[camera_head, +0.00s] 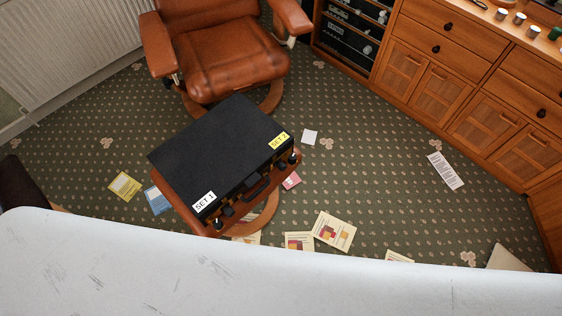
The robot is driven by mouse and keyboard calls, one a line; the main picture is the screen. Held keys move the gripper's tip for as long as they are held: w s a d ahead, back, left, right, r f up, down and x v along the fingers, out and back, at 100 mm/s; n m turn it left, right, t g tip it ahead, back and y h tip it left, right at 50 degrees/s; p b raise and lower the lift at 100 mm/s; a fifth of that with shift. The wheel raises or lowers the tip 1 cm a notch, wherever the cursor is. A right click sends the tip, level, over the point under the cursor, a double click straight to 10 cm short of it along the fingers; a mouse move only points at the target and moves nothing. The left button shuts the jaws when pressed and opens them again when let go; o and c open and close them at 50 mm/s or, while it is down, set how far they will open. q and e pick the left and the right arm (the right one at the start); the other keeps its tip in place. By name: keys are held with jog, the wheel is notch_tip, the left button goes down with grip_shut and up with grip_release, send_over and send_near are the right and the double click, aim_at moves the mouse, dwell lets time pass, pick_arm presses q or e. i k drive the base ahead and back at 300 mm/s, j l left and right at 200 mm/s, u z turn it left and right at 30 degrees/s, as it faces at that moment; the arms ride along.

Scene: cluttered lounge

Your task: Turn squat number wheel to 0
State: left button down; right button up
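A black briefcase (215,150) lies closed on a brown leather footstool (172,208). A white label "SET 1" (204,202) is at its front left and a yellow label "SET 2" (279,140) at its right corner. Small dark fittings (228,212) show by the SET 1 label, and more (293,159) by the SET 2 label. They are too small to tell which is the squat number wheel or what number it shows. Neither of my grippers is in view.
A brown leather armchair (222,58) stands behind the footstool. A wooden cabinet (440,60) with small pots on top runs along the right. Papers and booklets (334,230) lie on the patterned carpet around the footstool. A radiator (70,38) is at the upper left. Carpet at the right is mostly free.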

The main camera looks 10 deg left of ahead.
aim_at(217, 224)
jog(key=k+l+u, duration=0.15)
jog(key=u, duration=1.1)
